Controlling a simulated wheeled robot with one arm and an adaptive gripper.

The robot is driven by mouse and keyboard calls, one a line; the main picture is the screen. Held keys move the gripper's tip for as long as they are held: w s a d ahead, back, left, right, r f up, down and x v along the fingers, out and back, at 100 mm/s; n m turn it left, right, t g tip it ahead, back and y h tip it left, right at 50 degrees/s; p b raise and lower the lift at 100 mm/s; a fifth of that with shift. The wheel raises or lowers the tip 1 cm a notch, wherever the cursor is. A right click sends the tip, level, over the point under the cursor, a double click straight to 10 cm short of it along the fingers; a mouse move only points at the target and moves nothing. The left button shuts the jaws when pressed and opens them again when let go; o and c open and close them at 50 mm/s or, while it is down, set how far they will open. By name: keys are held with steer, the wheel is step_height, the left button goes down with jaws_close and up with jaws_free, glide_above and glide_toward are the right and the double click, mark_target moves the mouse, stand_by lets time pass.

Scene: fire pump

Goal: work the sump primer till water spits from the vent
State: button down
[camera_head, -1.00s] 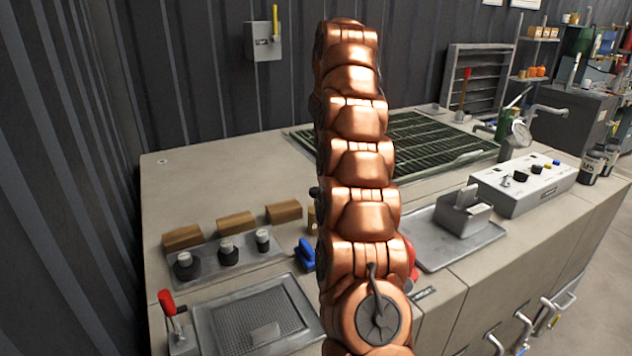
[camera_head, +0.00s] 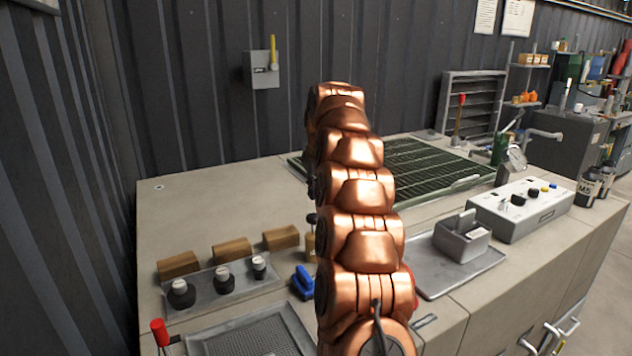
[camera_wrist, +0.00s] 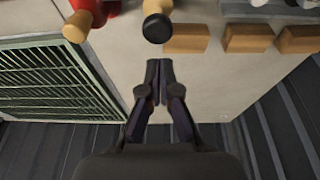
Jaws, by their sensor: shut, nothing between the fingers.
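I cannot tell for sure which part is the sump primer or the vent. A red-tipped upright lever (camera_head: 461,102) stands behind the green grating (camera_head: 420,152), which also shows in the wrist view (camera_wrist: 50,82). A green fitting with a round gauge (camera_head: 516,158) and a grey pipe stands at the grating's right end. My gripper (camera_wrist: 160,80) shows in the wrist view, shut and empty above the bare bench top. A black-ended wooden handle (camera_wrist: 157,28) and a red thing with a wooden knob (camera_wrist: 77,25) lie beyond its fingertips. My arm hides the gripper in the head view.
Wooden blocks (camera_head: 232,251), a tray of black-based knobs (camera_head: 224,278) and a blue-handled tool (camera_head: 303,283) occupy the left front. A red-handled lever (camera_head: 159,332) stands at the front left edge. A control box (camera_head: 520,208) sits right. The back left bench top is clear.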

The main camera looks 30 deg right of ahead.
mark_target(314, 217)
steer(key=x, duration=0.3)
steer(key=shift+s, duration=0.1)
steer(key=shift+f+p, duration=0.3)
steer(key=shift+f, duration=1.15)
steer(key=shift+f+b, duration=0.65)
steer(key=shift+f, duration=1.1)
steer(key=shift+r, duration=0.1)
